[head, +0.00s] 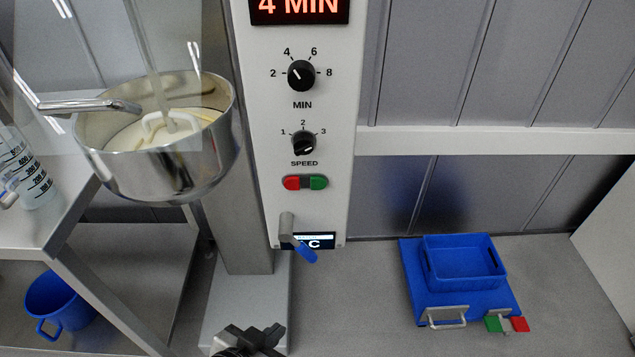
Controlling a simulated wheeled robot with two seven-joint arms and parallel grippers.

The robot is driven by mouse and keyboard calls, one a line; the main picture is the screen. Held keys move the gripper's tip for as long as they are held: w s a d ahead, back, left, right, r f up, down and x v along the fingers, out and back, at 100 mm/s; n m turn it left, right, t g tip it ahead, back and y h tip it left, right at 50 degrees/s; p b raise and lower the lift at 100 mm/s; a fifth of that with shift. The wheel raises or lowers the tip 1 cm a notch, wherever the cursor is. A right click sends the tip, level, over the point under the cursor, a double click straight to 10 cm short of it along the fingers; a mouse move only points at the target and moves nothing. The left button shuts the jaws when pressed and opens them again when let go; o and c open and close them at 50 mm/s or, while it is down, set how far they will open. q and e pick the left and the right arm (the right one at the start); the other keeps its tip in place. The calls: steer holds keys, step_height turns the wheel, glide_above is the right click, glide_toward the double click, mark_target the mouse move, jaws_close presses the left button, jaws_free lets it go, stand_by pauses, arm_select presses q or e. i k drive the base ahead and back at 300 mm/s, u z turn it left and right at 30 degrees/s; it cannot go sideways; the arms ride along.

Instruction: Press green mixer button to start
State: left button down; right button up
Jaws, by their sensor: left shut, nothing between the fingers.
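The green mixer button (318,182) sits beside a red button (292,183) on the light grey mixer panel (335,110), below the SPEED knob (304,143) and MIN knob (301,75). The red-lit display (299,8) reads 4 MIN. My left gripper (262,337) is dark, shut and empty at the bottom edge, well below the buttons and touching neither. Its arm is mostly cut off by the frame. My right gripper is out of view. The steel mixer bowl (165,182) holds pale dough or batter around the mixing tool (172,122).
A lever with a blue tip (307,255) sticks out at the panel's lower end. A steel table (50,215) with a measuring jug (30,170) stands left, a blue bucket (62,305) below. A blue machine (412,270) with red and green buttons is at lower right.

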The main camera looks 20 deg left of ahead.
mark_target(316, 183)
steer(key=z, duration=1.45)
steer(key=k, duration=0.6)
steer(key=u, duration=0.85)
